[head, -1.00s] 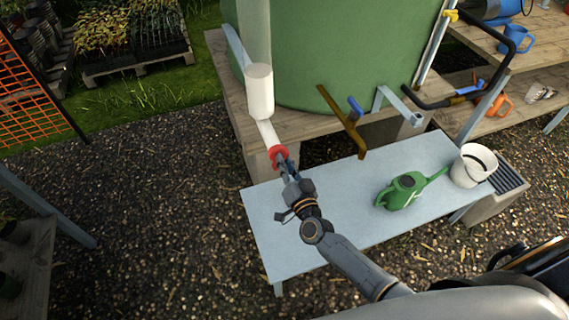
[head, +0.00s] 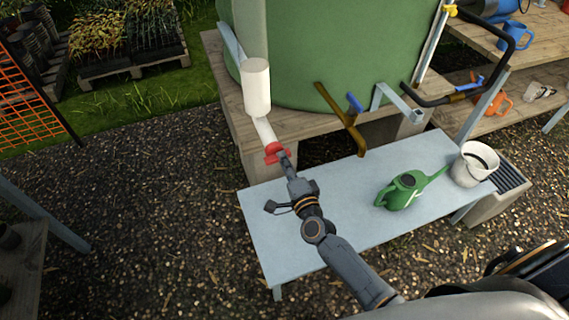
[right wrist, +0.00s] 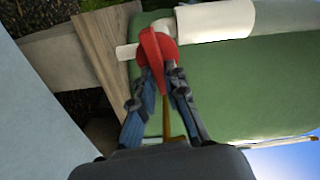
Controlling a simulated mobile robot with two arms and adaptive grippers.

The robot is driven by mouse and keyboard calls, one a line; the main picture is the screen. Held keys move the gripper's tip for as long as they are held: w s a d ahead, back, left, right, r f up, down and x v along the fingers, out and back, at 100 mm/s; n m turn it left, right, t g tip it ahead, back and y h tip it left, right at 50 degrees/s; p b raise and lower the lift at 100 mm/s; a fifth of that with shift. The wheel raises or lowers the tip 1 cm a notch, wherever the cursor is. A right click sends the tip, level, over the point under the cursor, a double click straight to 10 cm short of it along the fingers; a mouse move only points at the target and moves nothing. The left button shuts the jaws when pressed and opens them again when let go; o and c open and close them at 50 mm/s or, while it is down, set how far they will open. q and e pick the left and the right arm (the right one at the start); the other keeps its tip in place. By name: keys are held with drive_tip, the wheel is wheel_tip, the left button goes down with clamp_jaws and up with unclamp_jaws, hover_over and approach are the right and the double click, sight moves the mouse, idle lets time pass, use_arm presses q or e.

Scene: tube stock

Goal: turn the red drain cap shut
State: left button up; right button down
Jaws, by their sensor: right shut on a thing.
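The red drain cap (head: 275,152) sits at the lower end of a white pipe (head: 257,88) beside the green tank (head: 335,45). In the right wrist view the cap (right wrist: 152,47) shows a raised red grip bar across its face. My right gripper (head: 283,156) reaches the cap from below. In the right wrist view the right gripper's two fingers (right wrist: 158,72) are shut on the cap's bar, one finger on each side. The fingertips are partly hidden in the head view. My left gripper is not in view.
A pale bench (head: 300,240) lies under my right arm. A green watering can (head: 402,190) and a white bucket (head: 472,164) stand on its right part. A brass tap (head: 340,117) with a blue handle juts out right of the cap.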

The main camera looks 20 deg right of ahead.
drive_tip(key=shift+f+m+b, duration=0.2)
drive_tip(key=shift+m+b, duration=0.1)
drive_tip(key=shift+m, duration=0.6)
drive_tip(key=c, duration=1.4)
unclamp_jaws()
drive_tip(key=shift+o, duration=0.2)
drive_tip(key=s, duration=1.2)
drive_tip(key=shift+d, duration=0.2)
